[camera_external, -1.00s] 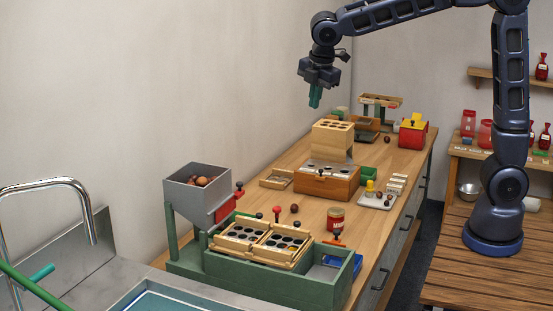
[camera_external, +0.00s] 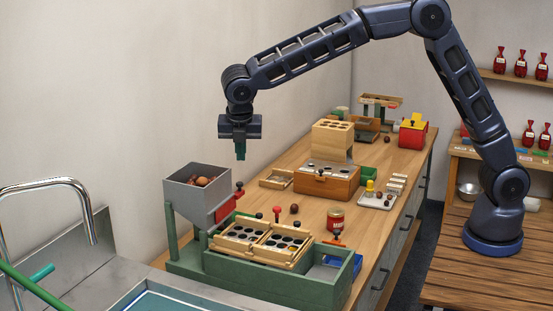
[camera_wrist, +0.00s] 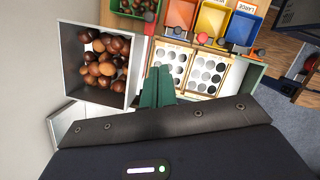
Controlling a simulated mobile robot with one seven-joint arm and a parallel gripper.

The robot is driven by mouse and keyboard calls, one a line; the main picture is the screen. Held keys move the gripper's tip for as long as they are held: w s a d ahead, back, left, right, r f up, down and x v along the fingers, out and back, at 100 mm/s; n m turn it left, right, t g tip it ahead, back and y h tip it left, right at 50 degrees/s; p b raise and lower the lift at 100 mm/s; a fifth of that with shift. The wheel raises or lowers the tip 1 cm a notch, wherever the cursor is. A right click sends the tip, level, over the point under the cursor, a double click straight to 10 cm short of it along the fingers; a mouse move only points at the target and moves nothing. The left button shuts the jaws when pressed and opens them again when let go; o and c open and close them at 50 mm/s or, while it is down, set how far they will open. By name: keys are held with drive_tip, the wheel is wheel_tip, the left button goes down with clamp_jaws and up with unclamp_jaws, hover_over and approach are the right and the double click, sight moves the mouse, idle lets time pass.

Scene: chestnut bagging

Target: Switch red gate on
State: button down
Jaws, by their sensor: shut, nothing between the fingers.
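The hopper holds several brown chestnuts, which also show in the wrist view (camera_wrist: 103,62). My gripper (camera_external: 241,158) hangs pointing down above and slightly right of the hopper, clear of the gate and knob. Its green fingers are together and hold nothing; in the wrist view the fingers (camera_wrist: 158,85) appear right of the hopper.
A green frame (camera_external: 230,275) holds two wooden trays with round holes, in front of the hopper. Coloured bins (camera_wrist: 212,20) show in the wrist view. The air around my gripper is free.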

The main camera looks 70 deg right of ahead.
drive_tip(key=shift+w+a+f, duration=0.25)
drive_tip(key=shift+a+f, duration=0.2)
drive_tip(key=shift+f, duration=0.1)
hover_over(240, 193)
drive_tip(key=s+a, duration=0.1)
drive_tip(key=a, duration=0.2)
wheel_tip(240, 193, down, 10)
drive_tip(key=shift+w+d+f, duration=0.1)
drive_tip(key=shift+w+d, duration=0.1)
drive_tip(key=shift+d, duration=0.65)
drive_tip(key=shift+d, duration=2.9)
